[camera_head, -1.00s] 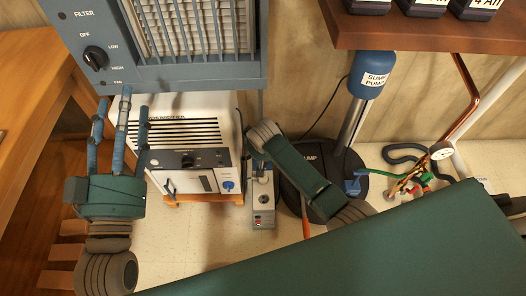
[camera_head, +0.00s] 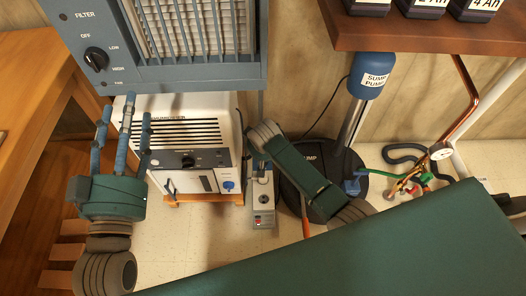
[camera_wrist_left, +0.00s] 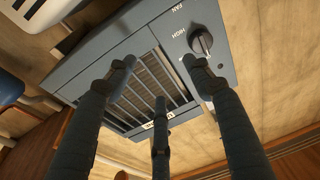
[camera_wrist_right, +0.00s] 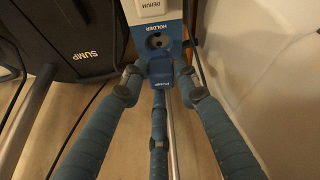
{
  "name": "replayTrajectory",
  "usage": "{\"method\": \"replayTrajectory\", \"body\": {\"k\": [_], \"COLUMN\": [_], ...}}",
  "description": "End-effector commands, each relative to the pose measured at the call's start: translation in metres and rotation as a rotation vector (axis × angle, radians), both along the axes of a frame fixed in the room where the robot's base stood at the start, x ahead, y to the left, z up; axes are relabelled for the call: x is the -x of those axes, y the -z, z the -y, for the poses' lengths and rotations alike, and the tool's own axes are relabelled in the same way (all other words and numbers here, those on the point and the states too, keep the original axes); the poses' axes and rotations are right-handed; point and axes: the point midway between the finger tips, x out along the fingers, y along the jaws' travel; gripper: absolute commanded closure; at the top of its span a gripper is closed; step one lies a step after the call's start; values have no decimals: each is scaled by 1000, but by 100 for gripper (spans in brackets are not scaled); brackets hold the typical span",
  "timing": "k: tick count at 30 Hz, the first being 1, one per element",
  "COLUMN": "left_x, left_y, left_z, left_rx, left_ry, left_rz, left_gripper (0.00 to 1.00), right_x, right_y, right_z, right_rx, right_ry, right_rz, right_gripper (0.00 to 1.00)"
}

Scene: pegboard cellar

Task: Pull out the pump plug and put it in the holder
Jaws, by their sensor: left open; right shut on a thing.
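The blue pump plug (camera_wrist_right: 160,74), marked PUMP, is between the fingers of my right gripper (camera_wrist_right: 160,80), which is shut on it. Just beyond the plug is the blue holder (camera_wrist_right: 177,43), marked HOLDER, with a round opening showing. I cannot tell whether plug and holder touch. In the head view my right arm hides the plug and most of the right gripper; the grey power strip (camera_head: 262,205) with a red switch lies below it. My left gripper (camera_head: 122,122) is open and empty, before the filter unit (camera_head: 165,82) and left of the white dehumidifier (camera_head: 205,158).
A white plug marked DEHUM (camera_wrist_right: 150,9) is beyond the holder. The sump pump (camera_head: 368,78) stands on a black lid (camera_head: 295,195), with a dark cable beside it. A wooden shelf (camera_head: 430,36) overhangs at right. A copper pipe with a gauge (camera_head: 440,152) stands further right.

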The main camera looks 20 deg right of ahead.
Motion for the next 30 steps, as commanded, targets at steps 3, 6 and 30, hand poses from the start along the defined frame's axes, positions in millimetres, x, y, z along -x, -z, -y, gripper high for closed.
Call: {"method": "replayTrajectory", "body": {"k": [3, 6, 30], "left_x": [0, -1, -2], "left_y": [4, 7, 32], "left_z": [0, 0, -3], "left_rx": [-4, -7, -34], "left_ry": [-1, -2, -7], "left_rz": [-18, -29, -134], "left_gripper": [48, 48, 48], "right_x": [0, 0, 0], "right_y": [0, 0, 0], "right_z": [0, 0, 0], "right_rx": [0, 0, 1], "right_ry": [-3, -5, -26], "right_rz": [1, 0, -1], "right_gripper": [100, 100, 100]}}
